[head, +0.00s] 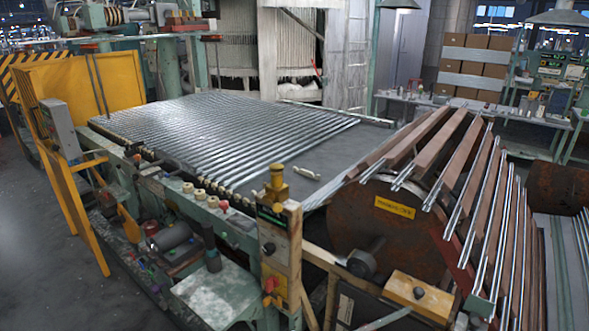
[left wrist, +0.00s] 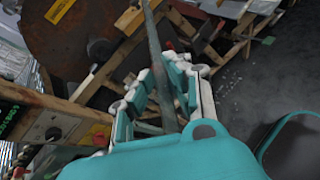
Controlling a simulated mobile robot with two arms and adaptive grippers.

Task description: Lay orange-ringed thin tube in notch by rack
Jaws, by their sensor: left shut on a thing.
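In the left wrist view my left gripper (left wrist: 166,92), with teal and white fingers, is shut on a thin grey-green tube (left wrist: 154,45). The tube runs from the top edge down between the fingers; its lower end is hidden, and I cannot make out an orange ring on it. In the head view a large drum (head: 345,222) with wooden slats carries several glass tubes (head: 484,262) and looks like the rack. It also shows in the left wrist view (left wrist: 85,40). I cannot tell where the notch is. My right gripper is in neither view.
A wide bed of tubes (head: 220,125) lies left of the drum, with a bare grey patch (head: 300,165). A control post (head: 277,240) stands at the front. Yellow rails (head: 75,210) stand at left. Open floor (left wrist: 255,80) lies right in the wrist view.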

